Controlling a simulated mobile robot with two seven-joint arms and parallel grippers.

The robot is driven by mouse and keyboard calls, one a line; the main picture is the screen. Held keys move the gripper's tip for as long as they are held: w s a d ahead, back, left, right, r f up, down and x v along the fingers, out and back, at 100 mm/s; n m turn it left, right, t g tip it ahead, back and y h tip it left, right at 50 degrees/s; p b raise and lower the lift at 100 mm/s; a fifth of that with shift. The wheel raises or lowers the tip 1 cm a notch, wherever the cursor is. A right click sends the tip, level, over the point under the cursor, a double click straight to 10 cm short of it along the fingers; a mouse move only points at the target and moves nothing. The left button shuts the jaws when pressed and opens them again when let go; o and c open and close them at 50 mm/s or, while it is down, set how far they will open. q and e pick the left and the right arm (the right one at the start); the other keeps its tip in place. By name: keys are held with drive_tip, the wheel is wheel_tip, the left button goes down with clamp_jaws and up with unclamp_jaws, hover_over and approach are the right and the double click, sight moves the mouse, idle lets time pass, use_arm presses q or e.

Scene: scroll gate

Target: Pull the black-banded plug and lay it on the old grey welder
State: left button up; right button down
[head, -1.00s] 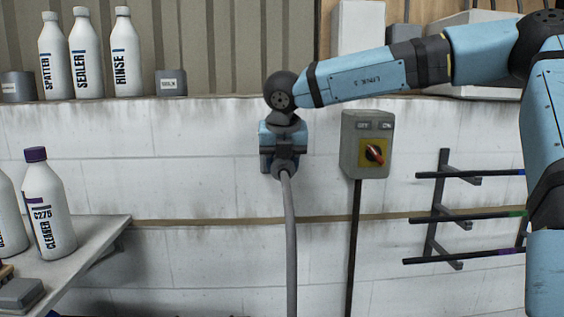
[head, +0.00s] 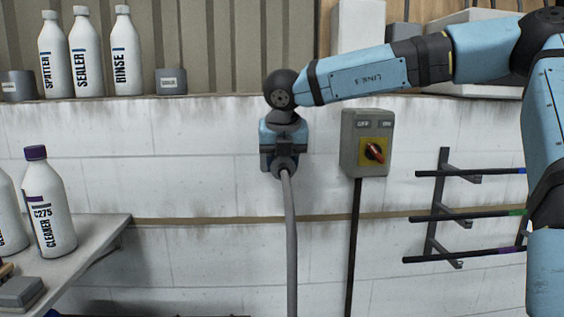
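My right gripper (head: 283,158) is at the wall in the middle of the head view, pointing down, its arm coming in from the right. It is at the dark plug (head: 284,168), whose thick grey cable (head: 290,230) hangs straight down below it. The hand covers most of the plug and whatever is behind it on the wall. I cannot tell whether the fingers are closed on the plug, and no black band can be made out clearly. The old grey welder is not in view. My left gripper is not in view.
A grey switch box (head: 365,145) with a red knob is just right of the hand. A rack of rods (head: 440,210) stands farther right. White bottles (head: 87,52) stand on the upper ledge. A bench (head: 95,243) at lower left holds more bottles and a grey block (head: 20,292).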

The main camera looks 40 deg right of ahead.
sight(284, 165)
drive_tip(key=shift+a, duration=0.1)
drive_tip(key=shift+s+f+b, duration=0.1)
drive_tip(key=shift+s+b, duration=0.05)
drive_tip(key=shift+b, duration=0.15)
drive_tip(key=shift+s+a+b, duration=1.1)
drive_tip(key=shift+s+b, duration=0.1)
drive_tip(key=shift+s, duration=0.05)
drive_tip(key=shift+s+a, duration=0.2)
drive_tip(key=shift+s, duration=0.05)
